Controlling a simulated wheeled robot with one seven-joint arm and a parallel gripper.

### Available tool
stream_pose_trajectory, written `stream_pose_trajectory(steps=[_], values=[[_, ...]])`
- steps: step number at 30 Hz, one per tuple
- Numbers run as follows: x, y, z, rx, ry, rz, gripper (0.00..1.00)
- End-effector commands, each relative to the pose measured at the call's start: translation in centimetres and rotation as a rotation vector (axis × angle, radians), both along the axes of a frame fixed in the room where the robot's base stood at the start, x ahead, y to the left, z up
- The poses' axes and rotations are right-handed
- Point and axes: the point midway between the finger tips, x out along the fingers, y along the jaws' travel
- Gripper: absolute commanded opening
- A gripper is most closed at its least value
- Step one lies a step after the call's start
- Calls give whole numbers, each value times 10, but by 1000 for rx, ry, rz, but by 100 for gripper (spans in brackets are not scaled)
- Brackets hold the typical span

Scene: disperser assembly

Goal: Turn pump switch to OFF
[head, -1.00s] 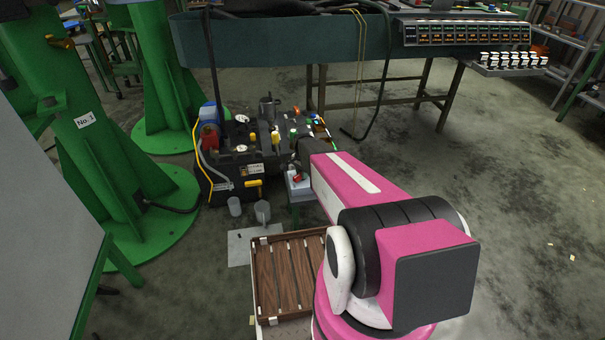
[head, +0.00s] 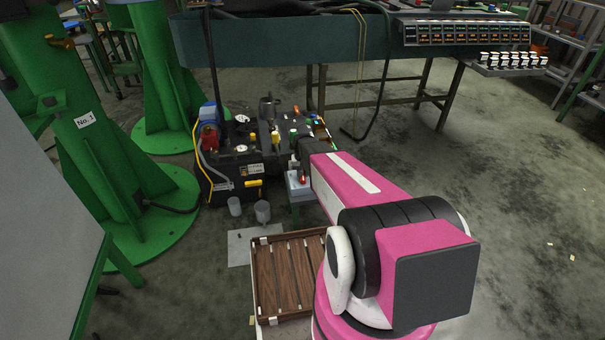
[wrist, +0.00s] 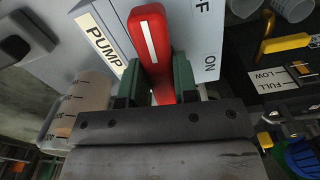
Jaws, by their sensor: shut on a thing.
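The pump switch is a red lever (wrist: 150,45) with a white line, on a pale box face (wrist: 205,40) in the wrist view. Its line points up and slightly left in that view. A "PUMP" label (wrist: 103,48) is left of the lever; "ON" (wrist: 211,67) and part of another word ending in "F" are right of it. My gripper (wrist: 157,85) is shut on the lever, a green-padded finger on each side. In the head view the pale switch box (head: 297,191) shows a red spot on top; my arm partly hides that area.
A dark machine (head: 235,165) with gauges, hoses and yellow handles stands left of the switch box. Two grey cups (head: 262,211) are in front of it. A wooden slatted tray (head: 290,275) lies nearer. A green column (head: 110,150) stands at left. The floor at right is open.

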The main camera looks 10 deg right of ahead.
Motion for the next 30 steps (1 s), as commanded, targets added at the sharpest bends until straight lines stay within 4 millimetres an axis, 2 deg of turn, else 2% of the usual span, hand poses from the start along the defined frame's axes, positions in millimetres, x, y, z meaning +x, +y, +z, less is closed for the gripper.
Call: stream_pose_trajectory(steps=[9,24,25,27,30], values=[[0,0,1,0,-1,108,4],[0,0,1,0,-1,128,4],[0,0,1,0,-1,128,34],[0,0,1,0,-1,128,53],[0,0,0,0,-1,126,53]])
